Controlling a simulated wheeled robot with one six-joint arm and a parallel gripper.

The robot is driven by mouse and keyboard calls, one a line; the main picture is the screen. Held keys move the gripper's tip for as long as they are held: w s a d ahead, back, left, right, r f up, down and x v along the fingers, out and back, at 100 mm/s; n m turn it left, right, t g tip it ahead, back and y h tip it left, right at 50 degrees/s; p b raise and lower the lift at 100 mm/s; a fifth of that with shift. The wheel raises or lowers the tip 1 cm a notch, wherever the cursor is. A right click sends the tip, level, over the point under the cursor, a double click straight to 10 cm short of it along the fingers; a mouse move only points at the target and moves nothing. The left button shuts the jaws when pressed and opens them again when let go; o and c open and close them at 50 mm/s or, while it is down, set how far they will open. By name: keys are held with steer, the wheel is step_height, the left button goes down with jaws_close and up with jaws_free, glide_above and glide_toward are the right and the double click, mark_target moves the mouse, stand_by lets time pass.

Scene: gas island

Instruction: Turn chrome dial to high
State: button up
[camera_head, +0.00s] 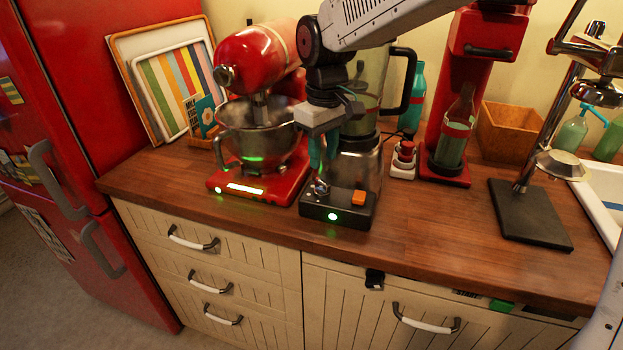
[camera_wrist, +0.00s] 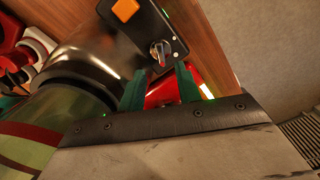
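The chrome dial (camera_head: 321,188) is on the front of the black blender base (camera_head: 345,212), left of an orange switch (camera_head: 358,198). In the wrist view the dial (camera_wrist: 160,50) shows clearly, with a red mark on its near side and small white marks beside it. My gripper (camera_head: 321,160) points down just above the dial in the head view. In the wrist view its two teal fingers (camera_wrist: 159,82) are spread with nothing held between them. The fingertips look close to the dial but not around it. Which setting the dial points at is hard to tell.
The red stand mixer (camera_head: 255,180) with its steel bowl stands close on the left. The blender jar (camera_head: 371,100) rises behind the gripper. A red machine with a bottle (camera_head: 458,125) stands to the right. The counter front (camera_head: 420,230) is clear.

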mark_target(322, 181)
step_height(322, 181, down, 6)
steer(key=shift+f, duration=0.25)
